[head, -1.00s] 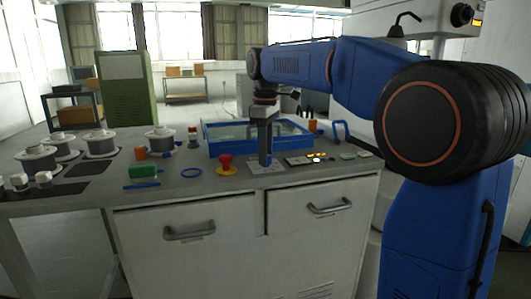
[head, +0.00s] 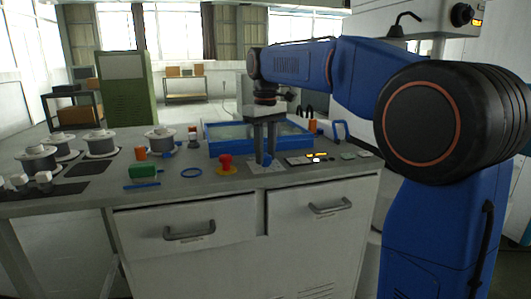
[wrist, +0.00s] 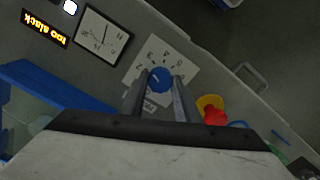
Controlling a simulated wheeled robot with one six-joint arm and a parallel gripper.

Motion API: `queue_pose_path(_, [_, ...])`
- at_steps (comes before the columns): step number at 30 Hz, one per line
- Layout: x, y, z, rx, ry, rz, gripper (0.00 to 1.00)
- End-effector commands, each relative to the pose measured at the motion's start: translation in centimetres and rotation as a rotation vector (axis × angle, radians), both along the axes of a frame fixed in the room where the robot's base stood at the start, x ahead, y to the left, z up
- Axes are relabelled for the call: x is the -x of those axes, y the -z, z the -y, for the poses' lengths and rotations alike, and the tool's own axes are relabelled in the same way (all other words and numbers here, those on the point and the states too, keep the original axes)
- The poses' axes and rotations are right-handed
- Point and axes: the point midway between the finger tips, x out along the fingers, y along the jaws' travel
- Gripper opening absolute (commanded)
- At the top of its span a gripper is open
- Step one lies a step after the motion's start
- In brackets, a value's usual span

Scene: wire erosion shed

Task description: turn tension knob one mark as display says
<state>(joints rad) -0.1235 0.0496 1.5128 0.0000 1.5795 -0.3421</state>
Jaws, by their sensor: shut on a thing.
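The tension knob (wrist: 159,79) is a round blue knob with a pointer line, on a white plate (wrist: 136,68) printed with marks around it. My gripper (wrist: 161,86) reaches down onto it with one finger on each side, shut on the knob. In the head view my gripper (head: 266,160) hides most of the knob. The display (wrist: 45,29) glows orange and reads "too slack". A white square dial gauge (wrist: 102,36) with a thin needle lies between the display and the knob plate.
A red mushroom button on a yellow base (head: 226,167) stands close left of my gripper. A blue-rimmed tray (head: 213,152) lies right behind it. A green block (head: 143,171), a blue ring (head: 191,172) and several wire spools (head: 101,144) are farther left.

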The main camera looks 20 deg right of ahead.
Motion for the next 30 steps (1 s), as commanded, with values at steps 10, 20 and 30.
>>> queue_pose_path(10, [-0.03,-0.03,0.01,0.001,0.167,0.001,0.07])
queue_pose_path(20, [-0.04,-0.04,0.0,0.001,0.205,0.001,0.07])
queue_pose_path(30, [-0.03,-0.04,0.01,0.0,0.204,0.002,0.48])
